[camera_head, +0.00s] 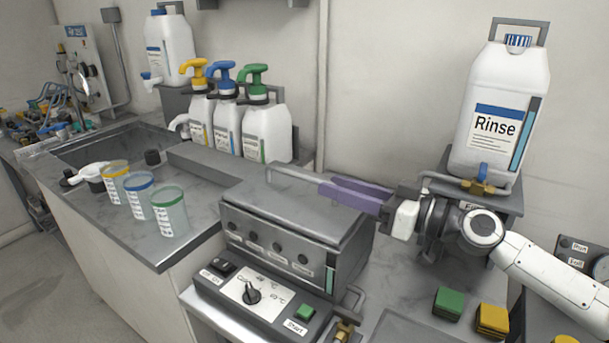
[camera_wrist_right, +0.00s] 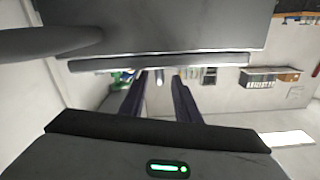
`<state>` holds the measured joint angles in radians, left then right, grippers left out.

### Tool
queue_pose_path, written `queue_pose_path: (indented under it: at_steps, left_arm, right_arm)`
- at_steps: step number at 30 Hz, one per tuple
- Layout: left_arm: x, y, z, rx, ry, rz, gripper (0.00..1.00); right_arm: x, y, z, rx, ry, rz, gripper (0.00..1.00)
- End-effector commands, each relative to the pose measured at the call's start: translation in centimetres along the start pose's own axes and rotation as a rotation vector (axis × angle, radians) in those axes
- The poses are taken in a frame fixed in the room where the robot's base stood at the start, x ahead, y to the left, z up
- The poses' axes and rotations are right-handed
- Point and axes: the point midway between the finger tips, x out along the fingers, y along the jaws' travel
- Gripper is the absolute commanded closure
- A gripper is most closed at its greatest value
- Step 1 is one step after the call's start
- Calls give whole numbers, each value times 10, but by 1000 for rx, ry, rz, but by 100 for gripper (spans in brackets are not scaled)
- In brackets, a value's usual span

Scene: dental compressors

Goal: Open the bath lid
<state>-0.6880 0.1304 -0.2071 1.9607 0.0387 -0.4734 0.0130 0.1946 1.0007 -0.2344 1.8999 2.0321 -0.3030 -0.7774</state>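The bath (camera_head: 290,255) is a dark grey metal box on the counter, with a row of knobs on its front. Its flat lid (camera_head: 285,205) lies closed on top. A light metal bar (camera_head: 290,174) runs along the far edge of the lid toward my right gripper. My right gripper (camera_head: 325,187) reaches in from the right, with its purple fingers over the lid's far right part. In the right wrist view the fingers (camera_wrist_right: 160,80) stand apart with a gap between them, beneath a large grey surface. Whether they touch the bar cannot be told. My left gripper is not in view.
A control panel (camera_head: 250,292) with a dial and green button sits before the bath. A Rinse jug (camera_head: 500,115) stands behind my right arm. Pump bottles (camera_head: 265,132) and measuring cups (camera_head: 170,212) stand left. Green (camera_head: 448,303) and yellow (camera_head: 491,320) blocks lie right.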

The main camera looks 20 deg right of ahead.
Motion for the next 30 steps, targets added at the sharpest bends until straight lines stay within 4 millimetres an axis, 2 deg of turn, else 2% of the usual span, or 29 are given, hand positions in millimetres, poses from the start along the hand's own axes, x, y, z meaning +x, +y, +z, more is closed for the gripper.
queue_pose_path:
  at_steps: [1,6,12,18,26,30]
  left_arm:
    - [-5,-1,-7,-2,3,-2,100]
    - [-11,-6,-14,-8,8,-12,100]
    - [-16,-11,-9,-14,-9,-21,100]
    - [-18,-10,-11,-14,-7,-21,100]
    - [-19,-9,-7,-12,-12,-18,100]
    - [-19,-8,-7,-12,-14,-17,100]
  right_arm:
    - [9,-1,-7,0,4,-1,70]
    - [38,-1,-6,1,4,-1,70]
    - [66,0,-4,0,3,0,70]
    - [79,0,-1,-2,0,0,70]
    - [80,0,0,-2,0,0,70]
    - [79,0,0,-1,0,0,92]
